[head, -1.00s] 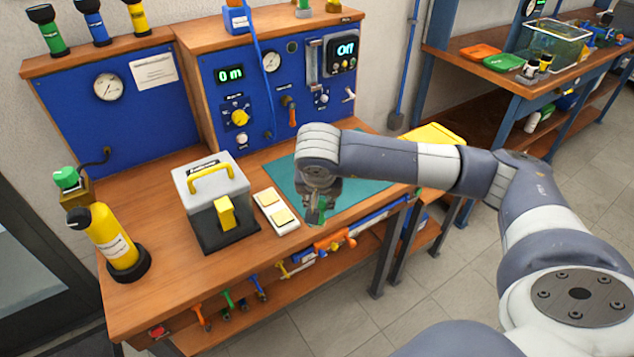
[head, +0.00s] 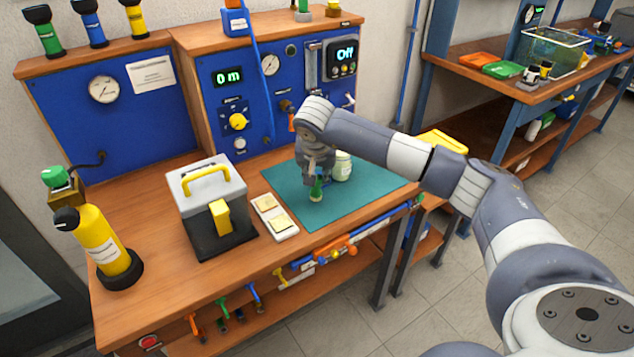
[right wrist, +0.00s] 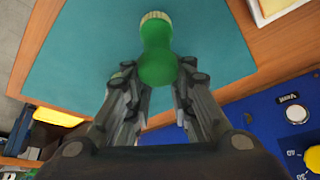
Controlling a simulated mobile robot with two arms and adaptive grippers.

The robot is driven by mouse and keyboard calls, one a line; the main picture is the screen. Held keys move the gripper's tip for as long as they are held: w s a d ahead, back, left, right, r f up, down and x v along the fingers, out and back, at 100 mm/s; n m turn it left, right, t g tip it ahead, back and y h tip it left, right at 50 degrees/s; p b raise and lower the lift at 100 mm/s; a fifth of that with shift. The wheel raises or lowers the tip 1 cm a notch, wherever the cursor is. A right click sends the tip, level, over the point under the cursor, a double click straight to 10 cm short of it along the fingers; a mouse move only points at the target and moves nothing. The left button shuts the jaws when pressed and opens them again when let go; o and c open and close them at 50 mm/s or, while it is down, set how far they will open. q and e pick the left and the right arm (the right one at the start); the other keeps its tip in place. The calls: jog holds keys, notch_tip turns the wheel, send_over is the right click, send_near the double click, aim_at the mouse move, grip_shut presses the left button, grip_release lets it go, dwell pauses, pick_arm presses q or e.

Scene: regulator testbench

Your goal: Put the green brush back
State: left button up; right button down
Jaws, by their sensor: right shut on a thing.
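The green brush (head: 316,190) is in my right gripper (head: 318,176), over the teal mat (head: 350,207) on the workbench. In the right wrist view the brush (right wrist: 157,50) shows as a green rounded handle with a pale bristle end pointing away from the jaws. The right gripper's fingers (right wrist: 158,95) are closed about the handle's near end. I cannot tell whether the bristles touch the mat. My left gripper is not in view.
A pale jar (head: 342,166) stands on the mat just right of the gripper. A white tray with yellow pads (head: 286,232) lies left of the mat, beside a grey case (head: 213,208). Tools hang along the bench front. The mat's front right is clear.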

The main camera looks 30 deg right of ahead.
jog(key=shift+f, duration=0.85)
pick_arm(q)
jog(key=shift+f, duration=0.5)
pick_arm(e)
jog(key=shift+r, duration=0.1)
jog(key=c, duration=1.9)
grip_release()
jog(key=shift+f, duration=0.2)
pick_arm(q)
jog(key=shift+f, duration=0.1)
pick_arm(e)
jog(key=o, duration=0.5)
jog(key=shift+o, duration=0.2)
jog(key=shift+r, duration=0.25)
pick_arm(q)
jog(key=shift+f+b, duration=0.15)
jog(key=shift+b, duration=0.2)
pick_arm(e)
jog(key=v, duration=1.2)
